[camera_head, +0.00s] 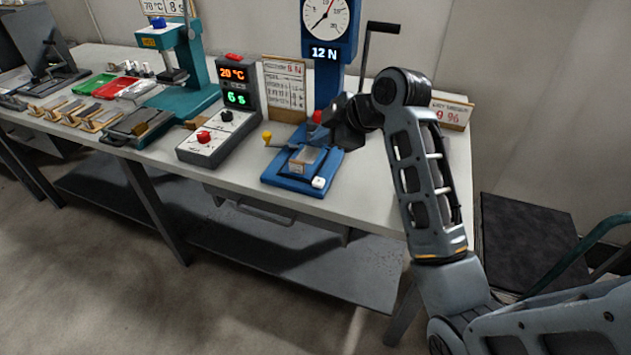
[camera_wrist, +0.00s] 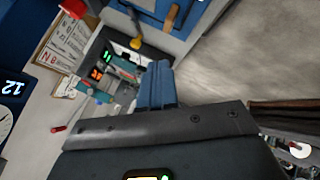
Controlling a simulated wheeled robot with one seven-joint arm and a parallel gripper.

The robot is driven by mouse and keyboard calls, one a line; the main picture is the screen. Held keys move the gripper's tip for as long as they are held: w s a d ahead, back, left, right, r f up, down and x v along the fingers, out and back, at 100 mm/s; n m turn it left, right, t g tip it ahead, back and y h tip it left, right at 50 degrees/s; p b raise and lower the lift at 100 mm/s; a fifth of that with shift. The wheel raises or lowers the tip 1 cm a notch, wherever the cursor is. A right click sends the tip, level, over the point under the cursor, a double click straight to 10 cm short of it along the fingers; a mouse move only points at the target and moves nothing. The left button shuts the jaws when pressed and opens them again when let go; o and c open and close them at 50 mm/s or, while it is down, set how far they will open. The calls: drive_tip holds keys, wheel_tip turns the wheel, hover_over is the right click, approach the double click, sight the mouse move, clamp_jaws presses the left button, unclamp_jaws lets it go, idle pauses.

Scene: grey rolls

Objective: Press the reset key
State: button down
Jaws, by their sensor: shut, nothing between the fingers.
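A blue testing device (camera_head: 296,188) stands near the front edge of the bench, with a white button (camera_head: 319,182) at its front right corner. A red knob (camera_head: 317,117) is at its back, and a yellow knob (camera_head: 267,135) is at its left. No reset label is legible on any of them, so I cannot tell which is the reset key. My dark gripper (camera_head: 338,132) is shut and empty, above and behind the device's right side. The yellow knob also shows in the wrist view (camera_wrist: 137,43).
A grey control box (camera_head: 215,140) with red and black knobs and a lit display (camera_head: 237,85) is left of the device. A 12 N gauge stand (camera_head: 328,50) with a crank rises behind. A teal press (camera_head: 190,75) and trays are further left. The bench front is clear.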

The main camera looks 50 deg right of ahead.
drive_tip(key=b, duration=0.7)
hover_over(322, 183)
wheel_tip(322, 183, down, 7)
drive_tip(key=shift+f, duration=0.95)
idle(1.1)
drive_tip(key=shift+f+b, duration=0.3)
drive_tip(key=shift+f, duration=0.1)
drive_tip(key=shift+f, duration=0.5)
idle(0.6)
idle(0.4)
drive_tip(key=shift+r+p, duration=0.7)
drive_tip(key=shift+r, duration=0.25)
